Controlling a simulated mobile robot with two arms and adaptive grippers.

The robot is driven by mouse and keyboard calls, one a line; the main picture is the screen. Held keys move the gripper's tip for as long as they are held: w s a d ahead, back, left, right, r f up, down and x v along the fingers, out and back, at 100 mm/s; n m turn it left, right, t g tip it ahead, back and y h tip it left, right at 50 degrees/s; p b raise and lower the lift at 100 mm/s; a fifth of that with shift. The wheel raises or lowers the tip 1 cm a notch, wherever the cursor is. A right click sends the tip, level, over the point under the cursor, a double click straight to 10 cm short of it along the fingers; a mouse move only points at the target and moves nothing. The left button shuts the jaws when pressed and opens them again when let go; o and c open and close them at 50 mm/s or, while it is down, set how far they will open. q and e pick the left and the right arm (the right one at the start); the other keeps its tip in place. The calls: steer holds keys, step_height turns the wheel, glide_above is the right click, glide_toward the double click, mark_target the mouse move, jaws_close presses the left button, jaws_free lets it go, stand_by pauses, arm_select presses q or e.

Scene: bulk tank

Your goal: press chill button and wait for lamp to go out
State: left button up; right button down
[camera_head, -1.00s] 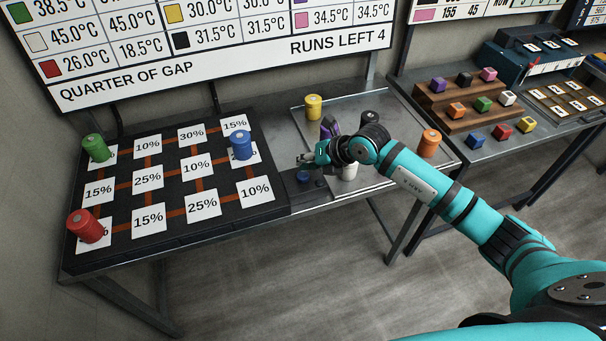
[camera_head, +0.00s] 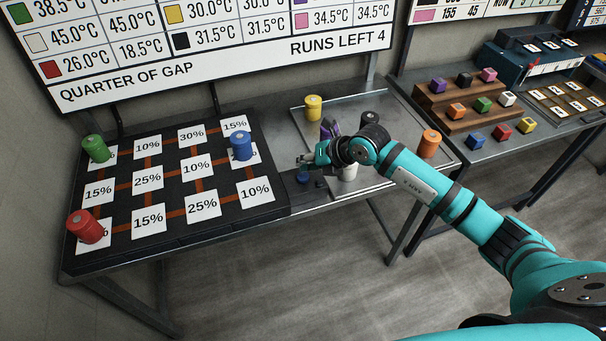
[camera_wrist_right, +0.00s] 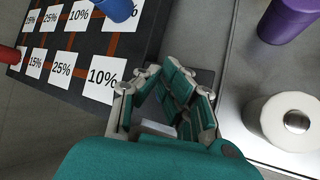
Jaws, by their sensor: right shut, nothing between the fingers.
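My right gripper (camera_head: 305,161) is shut and empty above the front middle of the table, at the right edge of the black card board. It also shows in the right wrist view (camera_wrist_right: 178,82), where its fingers are together over a dark patch. A small dark blue round button (camera_head: 303,177) sits just in front of and below the fingertips in the head view. I cannot tell whether they touch it. I cannot make out a lit lamp. My left gripper is not in view.
The black board (camera_head: 180,238) holds percentage cards and green (camera_head: 95,148), red (camera_head: 85,227) and blue (camera_head: 241,146) cylinders. Yellow (camera_head: 313,107), orange (camera_head: 428,143), purple (camera_wrist_right: 287,20) and white (camera_wrist_right: 289,121) cylinders stand on the metal tray. A wall board reads "RUNS LEFT 4".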

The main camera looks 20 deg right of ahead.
mark_target(305, 174)
steer(key=shift+f, duration=0.45)
steer(key=shift+f+b, duration=0.55)
steer(key=shift+b, duration=0.1)
stand_by(0.4)
steer(key=shift+r, duration=0.15)
steer(key=shift+r+p, duration=0.8)
steer(key=shift+r, duration=0.05)
step_height(305, 174, up, 5)
steer(key=p, duration=0.4)
stand_by(0.5)
